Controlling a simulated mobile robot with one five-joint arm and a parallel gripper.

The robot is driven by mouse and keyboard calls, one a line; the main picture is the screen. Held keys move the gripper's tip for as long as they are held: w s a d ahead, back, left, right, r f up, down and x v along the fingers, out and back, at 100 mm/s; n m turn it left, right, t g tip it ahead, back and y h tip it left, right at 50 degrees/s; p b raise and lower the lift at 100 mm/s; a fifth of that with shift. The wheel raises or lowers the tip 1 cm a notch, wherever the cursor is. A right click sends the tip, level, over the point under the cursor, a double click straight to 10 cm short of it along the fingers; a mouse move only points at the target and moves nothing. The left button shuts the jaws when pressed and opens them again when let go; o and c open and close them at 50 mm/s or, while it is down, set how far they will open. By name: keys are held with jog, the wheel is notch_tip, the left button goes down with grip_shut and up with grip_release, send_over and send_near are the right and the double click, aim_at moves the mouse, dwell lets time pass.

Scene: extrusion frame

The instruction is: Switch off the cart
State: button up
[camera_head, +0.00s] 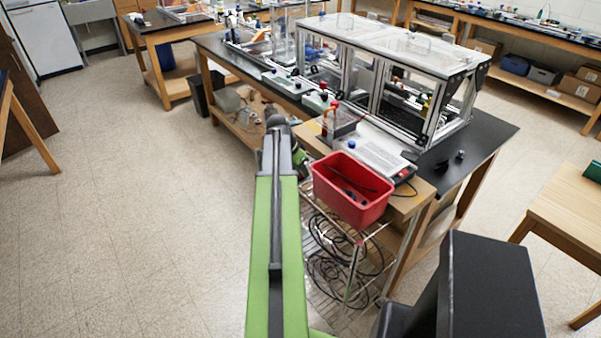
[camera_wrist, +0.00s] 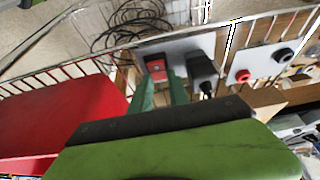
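The cart (camera_head: 362,240) is a wire-frame trolley in the middle of the head view. In the wrist view, a red rocker switch (camera_wrist: 157,68) sits on a grey panel at the cart's wire rail. A black plug (camera_wrist: 202,70) is in the panel just right of the switch. My gripper (camera_wrist: 160,88) points at the panel, its two green fingers a little apart and empty. The fingertips lie just below the switch in the picture; I cannot tell whether they touch it. In the head view my green arm hides the gripper's tips and the panel.
A red bin (camera_head: 350,190) stands on the cart and also shows at left in the wrist view (camera_wrist: 60,115). Coiled black cables (camera_wrist: 135,25) hang below. Another panel has a red socket (camera_wrist: 243,76) and a black one. A black-topped bench (camera_head: 490,135) stands behind; floor at left is clear.

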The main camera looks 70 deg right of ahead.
jog(key=shift+w, duration=0.1)
grip_shut()
jog(key=shift+w+a+f+g+h+b, duration=0.15)
jog(key=shift+a+f+g+h+b, duration=0.2)
jog(key=shift+h+b, duration=0.65)
jog(key=shift+w+r+g+h+b, duration=0.15)
jog(key=shift+g+h+b, duration=0.3)
jog(key=shift+b, duration=0.45)
jog(key=shift+r, duration=0.25)
jog(key=o, duration=0.6)
grip_release()
jog(key=p+v, duration=1.3)
jog(key=v, duration=0.4)
jog(key=shift+w+a+p, duration=0.2)
jog(key=shift+p, duration=0.15)
